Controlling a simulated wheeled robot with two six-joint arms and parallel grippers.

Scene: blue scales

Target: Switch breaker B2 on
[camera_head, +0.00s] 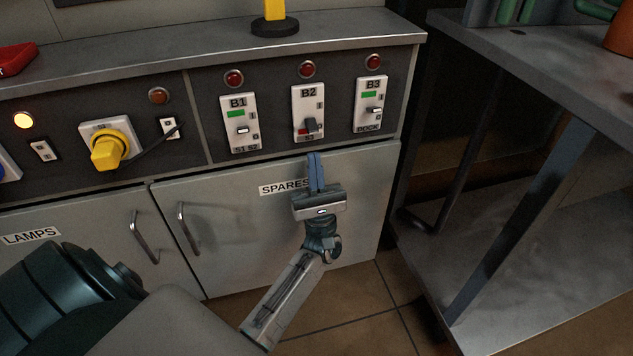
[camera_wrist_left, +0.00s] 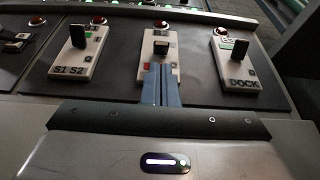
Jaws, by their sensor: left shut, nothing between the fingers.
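Breaker B2 (camera_head: 299,106) is the middle of three white plates on the dark panel. Its dark toggle (camera_head: 310,124) sits low on the plate, with a red window beside it. My left gripper (camera_head: 313,156) points up at the panel, its blue fingers shut and empty, tips just below B2's lower edge. In the left wrist view the fingers (camera_wrist_left: 160,84) overlap the lower part of the B2 plate (camera_wrist_left: 149,50), and the toggle (camera_wrist_left: 162,47) shows beyond the tips. I cannot tell whether they touch. My right gripper is out of view.
Breakers B1 (camera_head: 236,114) and B3 (camera_head: 374,84), with green windows, flank B2 closely. Dim red lamps sit above all three. A yellow rotary knob (camera_head: 108,152) and black lever (camera_head: 168,129) are to the left. A metal table (camera_head: 560,60) stands at right.

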